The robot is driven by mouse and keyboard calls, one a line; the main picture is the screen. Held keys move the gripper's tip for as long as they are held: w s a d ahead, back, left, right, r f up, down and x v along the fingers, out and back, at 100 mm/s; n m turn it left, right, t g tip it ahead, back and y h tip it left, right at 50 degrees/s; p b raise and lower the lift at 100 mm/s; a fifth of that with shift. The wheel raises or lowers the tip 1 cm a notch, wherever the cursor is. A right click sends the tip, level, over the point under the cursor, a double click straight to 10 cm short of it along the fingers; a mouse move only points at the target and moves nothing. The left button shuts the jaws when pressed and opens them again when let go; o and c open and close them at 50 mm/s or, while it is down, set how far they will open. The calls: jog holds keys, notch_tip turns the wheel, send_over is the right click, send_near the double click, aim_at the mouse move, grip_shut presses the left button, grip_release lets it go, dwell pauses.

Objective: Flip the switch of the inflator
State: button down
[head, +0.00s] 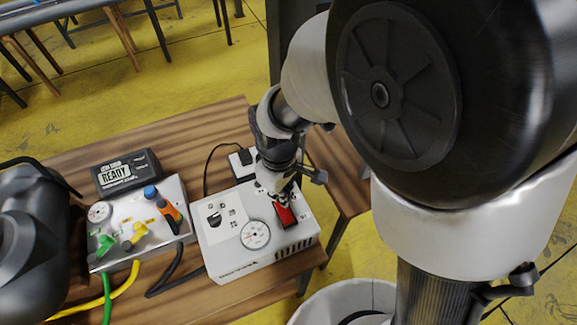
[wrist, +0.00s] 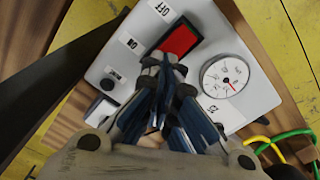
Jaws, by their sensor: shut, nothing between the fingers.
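The inflator (head: 220,260) is a white box on the wooden table, with a round dial gauge (head: 255,235) and a red switch (head: 286,217) on its top. In the head view my gripper (head: 273,192) comes down from above beside the switch and hides part of the panel.
A valve box (head: 135,225) with coloured levers stands left of the inflator, with a READY display (head: 127,174) behind it. Yellow, green and black hoses run in front. A black container (head: 30,240) stands far left. A white bin (head: 345,300) is below, right of the table.

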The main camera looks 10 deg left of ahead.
jog(key=shift+f+b, duration=0.95)
jog(key=shift+f, duration=0.35)
dwell(0.7)
jog(key=shift+r, duration=0.1)
notch_tip(320, 180, up, 7)
jog(key=p, duration=0.6)
dwell(0.6)
